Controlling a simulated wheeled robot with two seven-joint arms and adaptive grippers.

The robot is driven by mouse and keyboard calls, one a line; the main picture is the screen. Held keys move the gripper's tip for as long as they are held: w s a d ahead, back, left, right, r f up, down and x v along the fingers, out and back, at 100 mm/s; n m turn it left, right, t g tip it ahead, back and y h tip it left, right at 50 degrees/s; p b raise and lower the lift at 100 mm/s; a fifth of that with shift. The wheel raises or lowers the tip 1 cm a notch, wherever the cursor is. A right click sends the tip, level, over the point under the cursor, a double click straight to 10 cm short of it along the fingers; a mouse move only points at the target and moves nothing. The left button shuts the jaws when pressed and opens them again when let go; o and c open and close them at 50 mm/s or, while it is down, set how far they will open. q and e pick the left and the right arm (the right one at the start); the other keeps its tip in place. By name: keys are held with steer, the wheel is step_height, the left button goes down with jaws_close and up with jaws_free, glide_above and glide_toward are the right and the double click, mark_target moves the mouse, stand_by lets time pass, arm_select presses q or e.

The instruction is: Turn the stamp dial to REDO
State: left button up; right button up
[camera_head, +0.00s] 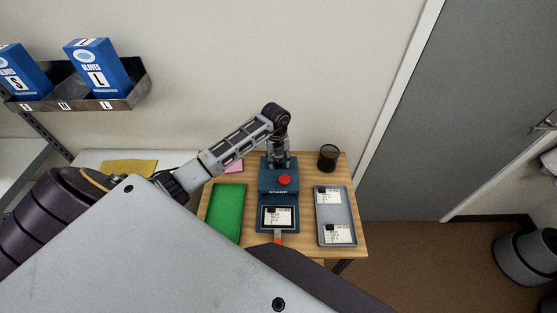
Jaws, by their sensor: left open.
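The blue stamp machine (264,190) stands in the middle of the small wooden table, with a red round button (285,180) on its top and the word STAMP on its front. A white printed card (277,216) lies on its dark bed. My left gripper (281,164) points down at the back of the stamp, behind the red button. It is open; I cannot tell whether it touches the machine. I cannot make out the dial or its setting; the gripper covers the back of the machine. My right gripper is not in view.
A black mesh cup (328,157) stands at the back right, and a pink pad (234,167) lies behind the mat. My own body covers the lower left.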

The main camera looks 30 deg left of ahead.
arm_select(q)
jaws_close()
stand_by(0.4)
steer(key=shift+w+m+b, duration=0.1)
steer(key=shift+m+b, duration=1.15)
steer(key=shift+m, duration=1.15)
jaws_free()
